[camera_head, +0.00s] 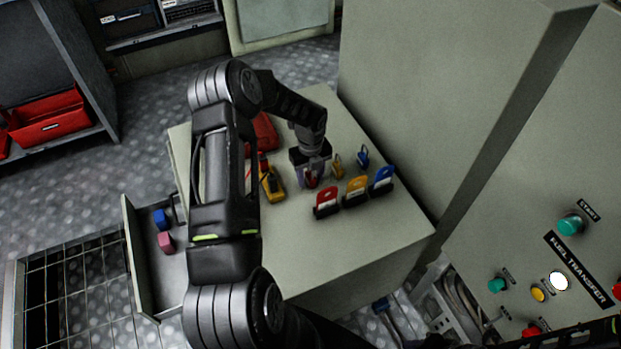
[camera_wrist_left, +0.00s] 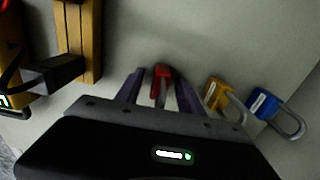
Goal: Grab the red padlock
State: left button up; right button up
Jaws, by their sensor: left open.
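The red padlock (camera_head: 311,180) lies on the grey cabinet top and is partly hidden by my left gripper in the head view. In the left wrist view the red padlock (camera_wrist_left: 162,73) sits between the two dark fingers. My left gripper (camera_head: 312,176) is open around it, pointing down at the top; it also shows in the left wrist view (camera_wrist_left: 158,82). Whether the fingers touch the padlock I cannot tell. My right gripper is not in view.
A yellow padlock (camera_head: 337,166) and a blue padlock (camera_head: 363,157) lie just right of the gripper. Red, yellow and blue tag holders (camera_head: 356,191) stand in front. A yellow multimeter (camera_head: 272,184) lies to the left. An open drawer (camera_head: 143,262) holds small blocks.

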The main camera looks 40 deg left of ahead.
pick_arm(q)
grip_shut()
dwell(0.5)
